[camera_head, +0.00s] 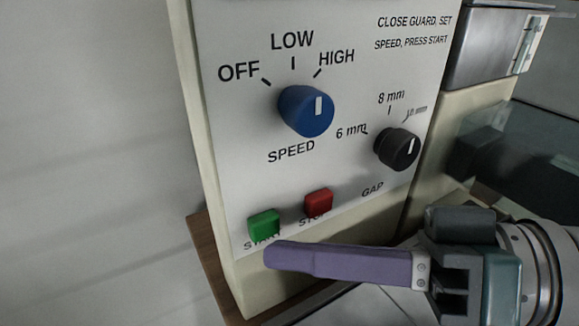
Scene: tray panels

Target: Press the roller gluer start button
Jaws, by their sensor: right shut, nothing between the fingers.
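The green start button (263,224) is at the lower left of the white control panel (240,160). The label under it is partly covered. My right gripper (275,255) comes in from the lower right with its purple fingers shut and empty. Its fingertips show just below and slightly right of the green button. I cannot tell whether they touch the panel; the button's face looks uncovered. My left gripper is not in view.
The red stop button (318,202) is close to the right of the green one. Above are the blue speed knob (306,110) and the black gap knob (397,149). A metal box (490,45) and a clear guard (520,150) are at right. Free space lies left of the panel.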

